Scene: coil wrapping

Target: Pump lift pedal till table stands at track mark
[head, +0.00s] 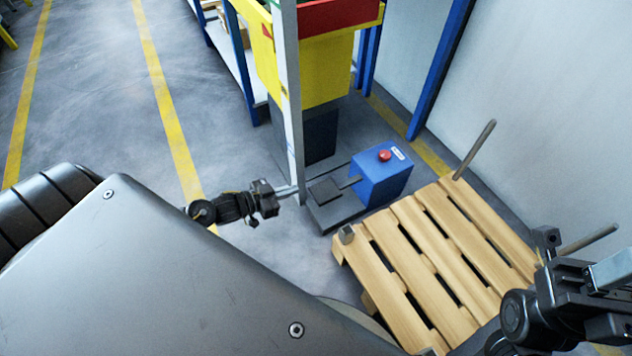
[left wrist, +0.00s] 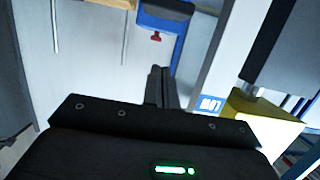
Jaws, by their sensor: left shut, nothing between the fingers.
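The lift pedal (head: 324,190) is a dark square plate on an arm from the blue pump box (head: 380,178), low above a dark base. The box shows upside down in the left wrist view (left wrist: 158,22). My left gripper (head: 290,191) is shut and empty, its tips just left of the pedal; I cannot tell whether they touch it. Its fingers (left wrist: 161,88) show in the left wrist view.
A wooden pallet (head: 410,221) with upright and slanted rods lies right of the pump. A red button (head: 384,155) tops the blue box. Blue-framed shelving and a pale wall stand behind. Floor left of the track is open, with yellow lines (head: 165,100).

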